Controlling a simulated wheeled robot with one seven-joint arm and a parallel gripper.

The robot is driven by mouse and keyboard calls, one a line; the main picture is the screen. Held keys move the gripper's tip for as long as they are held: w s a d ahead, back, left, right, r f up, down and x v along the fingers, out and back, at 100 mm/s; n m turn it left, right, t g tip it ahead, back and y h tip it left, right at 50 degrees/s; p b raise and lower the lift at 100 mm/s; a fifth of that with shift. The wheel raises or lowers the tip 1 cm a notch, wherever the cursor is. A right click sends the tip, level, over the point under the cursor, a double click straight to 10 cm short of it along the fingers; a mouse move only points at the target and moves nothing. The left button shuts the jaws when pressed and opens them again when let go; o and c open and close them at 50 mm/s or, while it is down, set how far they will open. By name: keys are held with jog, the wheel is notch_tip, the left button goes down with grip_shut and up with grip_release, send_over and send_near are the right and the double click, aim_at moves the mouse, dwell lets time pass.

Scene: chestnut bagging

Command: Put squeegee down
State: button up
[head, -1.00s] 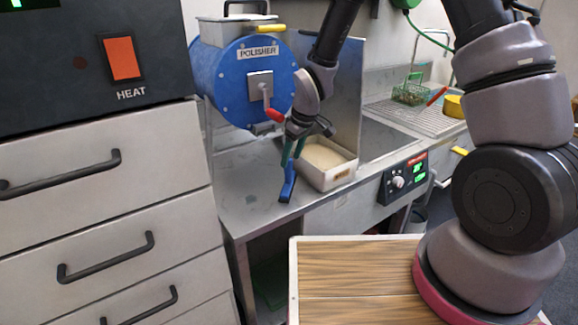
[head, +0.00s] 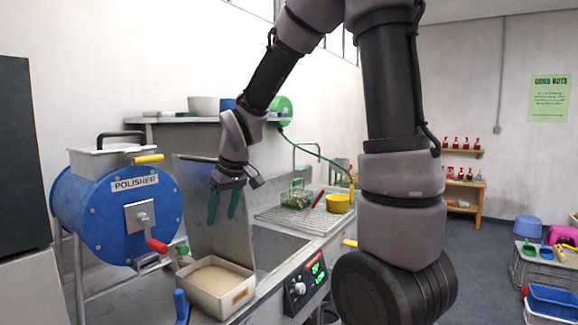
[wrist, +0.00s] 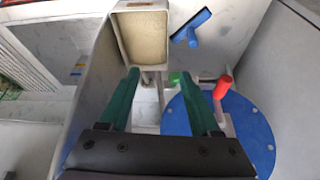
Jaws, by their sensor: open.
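The blue squeegee (head: 181,307) is on the metal counter, left of the tray, at the bottom of the head view and partly cut off there. In the wrist view the squeegee (wrist: 192,27) shows whole, a blue T shape beside the tray on the counter. My gripper (head: 224,207) has two green fingers and is open and empty. It is raised above the counter and clear of the squeegee. The wrist view shows the spread fingers (wrist: 160,80) with nothing between them.
A cream tray of tan grains (head: 216,282) sits below my gripper. The blue polisher drum (head: 115,215) with a red crank handle (head: 157,246) stands to the left. An upright metal panel (head: 200,190) is close behind. A sink and a drainer with a yellow pot (head: 338,203) lie to the right.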

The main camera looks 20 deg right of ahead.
jog(key=s+d+r+m+t, duration=0.3)
jog(key=s+d+r+m, duration=0.6)
jog(key=s+d+r, duration=0.3)
jog(key=s+r, duration=0.2)
jog(key=s, duration=0.2)
jog(key=shift+d+r+m, duration=0.25)
jog(key=shift+m, duration=0.05)
